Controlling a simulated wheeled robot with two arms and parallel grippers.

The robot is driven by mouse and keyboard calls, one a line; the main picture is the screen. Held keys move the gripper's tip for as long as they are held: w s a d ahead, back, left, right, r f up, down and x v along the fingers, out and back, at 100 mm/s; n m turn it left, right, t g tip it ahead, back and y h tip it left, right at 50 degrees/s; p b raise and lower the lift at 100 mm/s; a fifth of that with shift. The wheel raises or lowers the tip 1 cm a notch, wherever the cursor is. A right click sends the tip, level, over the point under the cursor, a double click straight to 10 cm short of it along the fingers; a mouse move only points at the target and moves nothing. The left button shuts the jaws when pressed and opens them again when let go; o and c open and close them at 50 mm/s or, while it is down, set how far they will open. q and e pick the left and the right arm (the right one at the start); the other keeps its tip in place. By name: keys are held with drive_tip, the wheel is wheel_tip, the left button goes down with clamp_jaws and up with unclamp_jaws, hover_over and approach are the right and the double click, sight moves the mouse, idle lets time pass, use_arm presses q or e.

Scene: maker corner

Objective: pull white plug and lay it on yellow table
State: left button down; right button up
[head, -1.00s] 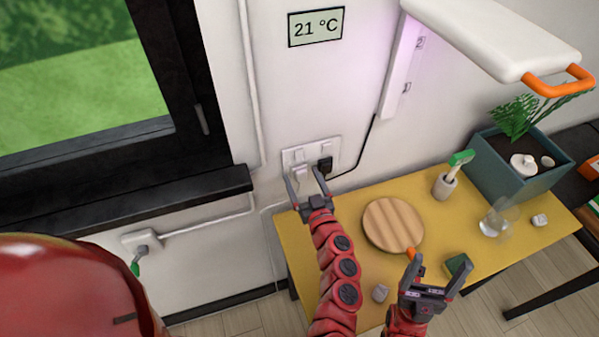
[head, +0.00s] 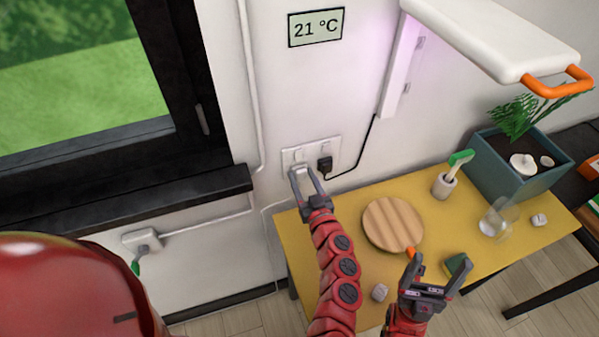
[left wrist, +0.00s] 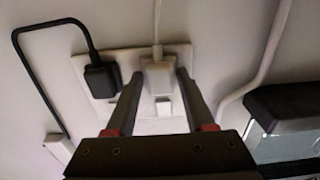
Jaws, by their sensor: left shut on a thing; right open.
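The white plug (head: 299,171) is at the left part of the white wall socket plate (head: 333,147), above the yellow table (head: 345,203). My left gripper (head: 304,176) is shut on the white plug. In the left wrist view the white plug (left wrist: 157,75) sits between the fingers of my left gripper (left wrist: 160,82), with its white cord running upward. I cannot tell whether its pins are still in the socket. A black plug (head: 325,164) is in the same plate, to the right. My right gripper (head: 434,275) is open and empty at the table's front edge.
On the table stand a round wooden board (head: 393,224), a cup with a green brush (head: 445,186), a glass (head: 495,218), a blue-green planter (head: 521,175) and small blocks. A white lamp (head: 490,38) hangs above. The table's left end is bare.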

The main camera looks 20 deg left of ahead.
use_arm(q)
drive_tip(key=shift+d, duration=0.1)
drive_tip(key=p+v, duration=0.2)
drive_tip(key=v, duration=0.4)
drive_tip(key=shift+p, duration=0.4)
idle(0.7)
